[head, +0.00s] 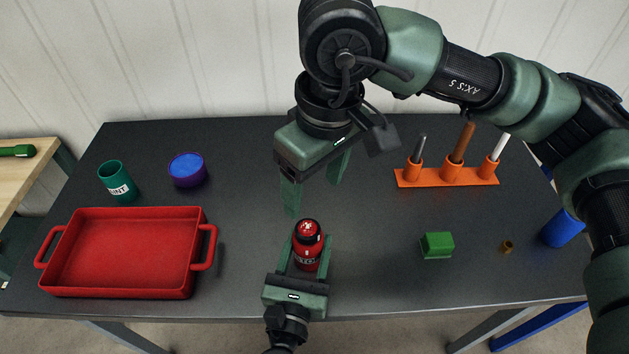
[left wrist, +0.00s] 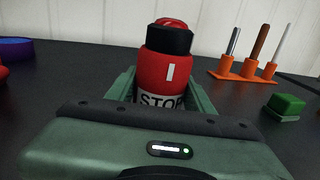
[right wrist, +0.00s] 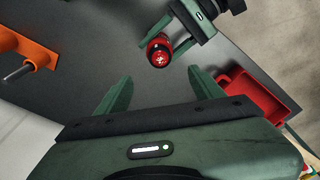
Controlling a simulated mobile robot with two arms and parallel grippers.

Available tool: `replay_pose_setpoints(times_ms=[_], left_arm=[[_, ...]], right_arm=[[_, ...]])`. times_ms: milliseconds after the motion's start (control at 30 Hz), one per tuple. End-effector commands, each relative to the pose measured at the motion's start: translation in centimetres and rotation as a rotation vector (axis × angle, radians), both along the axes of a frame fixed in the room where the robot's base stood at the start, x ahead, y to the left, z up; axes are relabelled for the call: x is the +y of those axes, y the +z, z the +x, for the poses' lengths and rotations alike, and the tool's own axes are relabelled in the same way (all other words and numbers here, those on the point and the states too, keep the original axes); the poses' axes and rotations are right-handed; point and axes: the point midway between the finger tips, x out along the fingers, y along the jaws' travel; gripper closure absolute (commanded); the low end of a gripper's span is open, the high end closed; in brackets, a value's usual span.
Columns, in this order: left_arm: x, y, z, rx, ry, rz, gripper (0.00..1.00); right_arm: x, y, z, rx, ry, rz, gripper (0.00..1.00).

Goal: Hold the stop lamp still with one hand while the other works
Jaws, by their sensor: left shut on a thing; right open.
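The stop lamp (head: 308,256) is a red cylinder with a black collar and a red domed top, upright on the dark table. My left gripper (head: 307,254) is shut on it from the table's front side. In the left wrist view the lamp (left wrist: 165,68) shows part of a STOP label between the fingers. My right gripper (head: 315,195) is open and empty, behind and above the lamp, with its fingers pointing down. In the right wrist view the lamp (right wrist: 159,51) lies beyond the open fingers, apart from them.
A red tray (head: 125,212), a green cup (head: 117,180) and a blue-purple bowl (head: 187,170) are at left. An orange rack (head: 447,176) with several tools stands at back right. A green block (head: 437,245), a small brass piece (head: 506,247) and a blue cylinder (head: 562,229) are at right.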

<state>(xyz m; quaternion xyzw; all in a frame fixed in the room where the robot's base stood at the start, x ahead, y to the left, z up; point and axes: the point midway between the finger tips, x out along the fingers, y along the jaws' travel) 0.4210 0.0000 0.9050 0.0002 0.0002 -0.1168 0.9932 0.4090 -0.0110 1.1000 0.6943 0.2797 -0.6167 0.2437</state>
Motion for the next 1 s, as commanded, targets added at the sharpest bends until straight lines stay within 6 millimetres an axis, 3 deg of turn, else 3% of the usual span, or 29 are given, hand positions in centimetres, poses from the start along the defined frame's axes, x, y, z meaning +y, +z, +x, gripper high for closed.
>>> replay_pose_setpoints(times_ms=[167, 700, 1000], left_arm=[[0.0, 0.0, 0.0, 0.0, 0.0, 0.0, 0.95], [0.0, 0.0, 0.0, 0.0, 0.0, 0.0, 0.95], [0.0, 0.0, 0.0, 0.0, 0.0, 0.0, 0.95]], right_arm=[[0.1, -1.3, 0.1, -0.003, 0.029, -0.007, 0.32], [0.9, -10.4, 0.8, -0.001, 0.026, -0.006, 0.32], [1.0, -11.9, 1.0, -0.004, 0.025, -0.005, 0.32]])
